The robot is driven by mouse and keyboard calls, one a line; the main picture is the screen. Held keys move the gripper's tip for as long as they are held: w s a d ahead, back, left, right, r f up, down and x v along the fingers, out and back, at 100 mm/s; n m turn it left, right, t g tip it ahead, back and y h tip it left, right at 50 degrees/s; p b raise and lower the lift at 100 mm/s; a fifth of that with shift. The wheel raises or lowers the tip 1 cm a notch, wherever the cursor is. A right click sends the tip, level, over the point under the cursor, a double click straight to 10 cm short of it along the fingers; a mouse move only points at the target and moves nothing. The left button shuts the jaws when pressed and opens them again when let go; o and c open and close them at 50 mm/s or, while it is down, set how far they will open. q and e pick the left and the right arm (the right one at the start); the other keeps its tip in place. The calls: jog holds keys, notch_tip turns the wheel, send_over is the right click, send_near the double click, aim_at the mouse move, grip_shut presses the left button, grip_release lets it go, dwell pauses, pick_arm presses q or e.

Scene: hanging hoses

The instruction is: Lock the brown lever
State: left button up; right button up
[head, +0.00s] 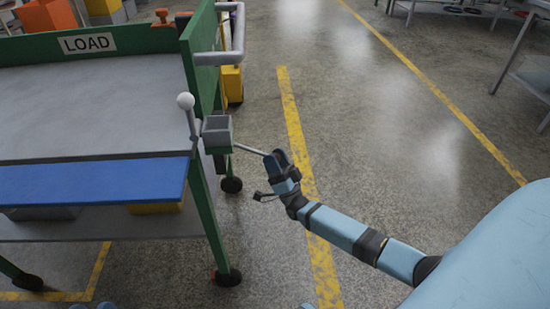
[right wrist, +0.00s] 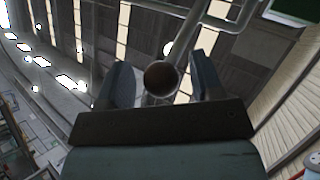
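The brown lever shows in the head view as a thin grey rod (head: 249,150) running from a grey box (head: 217,132) on the cart's right corner to my right gripper. Its round dark brown knob (right wrist: 161,78) shows in the right wrist view between the two fingers, with a gap on each side. My right gripper (head: 275,161) is open around the knob; its fingers (right wrist: 163,86) also show in the wrist view. In the head view the gripper hides the knob. My left gripper is not in view.
A second lever with a white ball knob (head: 185,101) stands upright beside the box. The green-framed cart (head: 207,205) has a LOAD sign (head: 87,43), a blue front edge (head: 95,182) and a grey handle rail (head: 220,57). The floor (head: 390,130) to the right is clear.

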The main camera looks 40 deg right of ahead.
pick_arm(q)
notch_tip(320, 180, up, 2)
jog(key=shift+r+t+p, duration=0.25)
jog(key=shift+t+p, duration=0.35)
jog(key=shift+p, duration=0.15)
pick_arm(e)
jog(key=v, duration=1.3)
jog(key=shift+s+f, duration=0.2)
jog(key=shift+f, duration=0.05)
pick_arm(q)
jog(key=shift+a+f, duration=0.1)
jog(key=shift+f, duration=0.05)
